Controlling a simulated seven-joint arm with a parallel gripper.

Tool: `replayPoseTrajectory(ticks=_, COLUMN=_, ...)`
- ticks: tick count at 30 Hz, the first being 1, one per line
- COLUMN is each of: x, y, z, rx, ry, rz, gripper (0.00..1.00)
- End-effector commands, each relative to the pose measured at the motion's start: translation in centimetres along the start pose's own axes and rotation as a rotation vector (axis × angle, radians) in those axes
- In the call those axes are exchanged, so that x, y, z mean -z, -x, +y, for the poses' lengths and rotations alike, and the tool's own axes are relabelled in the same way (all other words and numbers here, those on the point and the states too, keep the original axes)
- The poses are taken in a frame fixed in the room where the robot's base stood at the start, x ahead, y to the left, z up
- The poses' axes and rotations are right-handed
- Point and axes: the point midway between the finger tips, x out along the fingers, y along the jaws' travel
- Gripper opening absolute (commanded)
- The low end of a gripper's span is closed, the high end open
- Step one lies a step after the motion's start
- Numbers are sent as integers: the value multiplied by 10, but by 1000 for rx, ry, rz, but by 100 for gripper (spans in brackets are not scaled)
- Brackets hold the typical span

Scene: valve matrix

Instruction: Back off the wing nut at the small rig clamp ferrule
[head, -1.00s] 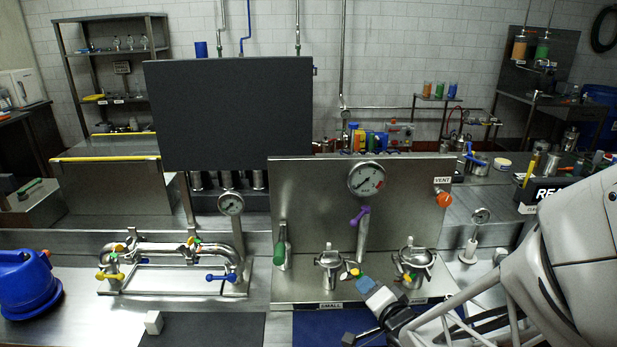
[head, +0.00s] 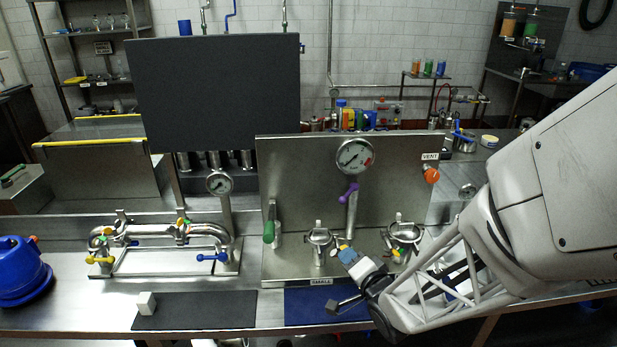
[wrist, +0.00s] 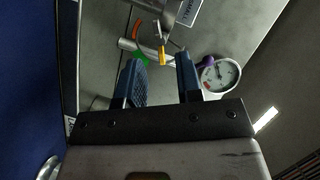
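The small rig clamp ferrule (head: 320,238) is a steel fitting on the rig's base, behind the SMALL label (head: 321,281). Its wing nut (head: 340,241) shows as a small yellow spot at its right side in the head view. In the wrist view the wing nut (wrist: 162,56) shows a yellow part, with green and orange parts beside it and a steel rod behind. My gripper (head: 346,254) is just right of and in front of the clamp. In the wrist view my gripper (wrist: 158,62) is open, its two fingers apart with the coloured parts beyond and between the tips. Contact cannot be told.
A second, larger clamp ferrule (head: 403,235) stands to the right, close to my arm. A pressure gauge (head: 355,157) with a purple handle (head: 348,192) rises behind. A green-handled valve (head: 269,231) stands left.

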Motion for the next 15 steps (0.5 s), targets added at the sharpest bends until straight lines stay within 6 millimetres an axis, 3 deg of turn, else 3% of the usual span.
replayPoseTrajectory(ticks=15, x=0, y=-47, z=0, rx=0, ry=0, rz=-1, gripper=33)
